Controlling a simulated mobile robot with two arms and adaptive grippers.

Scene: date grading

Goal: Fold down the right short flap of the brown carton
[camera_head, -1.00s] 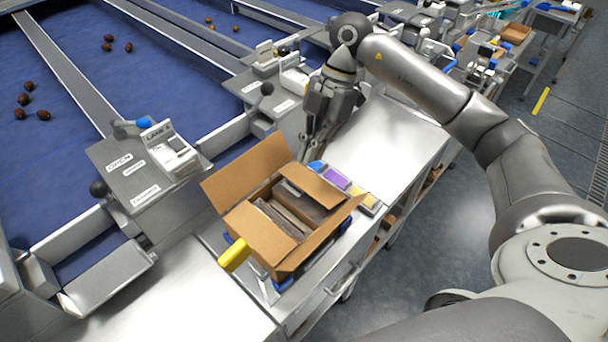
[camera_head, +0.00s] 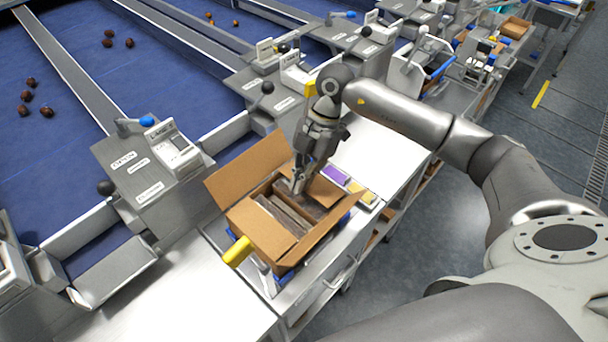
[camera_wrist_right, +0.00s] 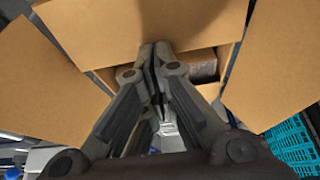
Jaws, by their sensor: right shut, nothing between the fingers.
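The open brown carton (camera_head: 308,242) sits on the metal bench. Its right short flap (camera_head: 326,192), at the far end, leans inward over part of the opening. Dark packs (camera_head: 282,213) show inside. My right gripper (camera_head: 297,187) is shut and empty, its tips at the far end of the opening by the right short flap, partly covering it; contact cannot be told. In the right wrist view, the shut fingertips (camera_wrist_right: 155,50) lie among brown flaps. My left gripper is not in view.
A yellow handle-like part (camera_head: 237,251) sticks out by the carton's near corner. Purple (camera_head: 337,175) and yellow (camera_head: 366,196) blocks lie beyond the carton. A grey control console (camera_head: 146,168) stands to the left. The bench's far end (camera_head: 385,150) is clear.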

